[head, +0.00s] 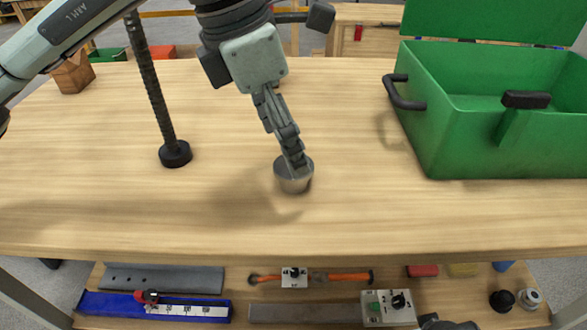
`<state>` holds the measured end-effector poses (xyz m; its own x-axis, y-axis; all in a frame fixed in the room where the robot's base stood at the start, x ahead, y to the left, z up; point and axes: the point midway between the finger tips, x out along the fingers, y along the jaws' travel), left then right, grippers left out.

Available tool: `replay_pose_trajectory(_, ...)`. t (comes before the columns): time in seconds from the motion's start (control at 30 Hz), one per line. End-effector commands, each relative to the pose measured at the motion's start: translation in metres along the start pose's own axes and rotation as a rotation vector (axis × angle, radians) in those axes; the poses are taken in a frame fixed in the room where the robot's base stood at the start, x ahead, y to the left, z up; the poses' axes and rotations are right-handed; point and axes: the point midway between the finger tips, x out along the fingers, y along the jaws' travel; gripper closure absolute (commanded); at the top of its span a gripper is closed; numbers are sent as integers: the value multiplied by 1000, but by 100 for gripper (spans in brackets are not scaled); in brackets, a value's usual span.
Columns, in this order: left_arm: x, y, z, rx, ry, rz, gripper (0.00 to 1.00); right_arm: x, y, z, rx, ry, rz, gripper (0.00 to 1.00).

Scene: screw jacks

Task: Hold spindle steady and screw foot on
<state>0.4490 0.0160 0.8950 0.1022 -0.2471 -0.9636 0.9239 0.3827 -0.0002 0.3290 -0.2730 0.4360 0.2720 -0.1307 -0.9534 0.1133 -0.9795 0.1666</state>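The spindle (151,92) is a dark threaded rod that stands upright on the left of the table, with a round black base (175,153) on the tabletop. Its upper end runs behind my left arm or out of the picture. The foot (294,183) is a small silver metal cup near the table's middle. My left gripper (298,166) points down at it, with fingertips at or inside the cup's rim. The fingers are seen edge-on and overlap, so their opening and any grip on the foot cannot be told.
A green open box (485,150) with black handles stands on the right of the wooden table (90,215). A brown block (72,74) sits at the far left. Tools lie on a lower shelf. The tabletop between spindle and foot is clear.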

Motion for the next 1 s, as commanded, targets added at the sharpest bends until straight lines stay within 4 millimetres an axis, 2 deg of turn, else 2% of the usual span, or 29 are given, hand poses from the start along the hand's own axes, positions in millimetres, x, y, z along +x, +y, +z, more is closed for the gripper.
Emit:
replay_pose_trajectory(0.07, 7, -1, 0, 1, 1, -2, 25, 0, 0, 0, 0, 2, -1, 25)
replay_pose_trajectory(0.37, 10, 0, 0, 0, 1, 0, 25, 1, -2, 1, 0, -2, -5, 25)
replay_pose_trajectory(0.47, 21, 0, 1, 0, 2, -4, 25, 0, -4, 0, 2, 2, -10, 25)
replay_pose_trajectory(0.6, 44, 0, 2, 0, 2, -4, 25, 16, -12, 7, 4, -12, -24, 25)
replay_pose_trajectory(0.73, 57, 1, 2, 0, 1, -2, 25, 18, -11, 6, 4, -8, -23, 25)
replay_pose_trajectory(1.0, 60, 1, 2, 0, 0, 0, 25, 19, -10, 7, 4, -9, -22, 25)
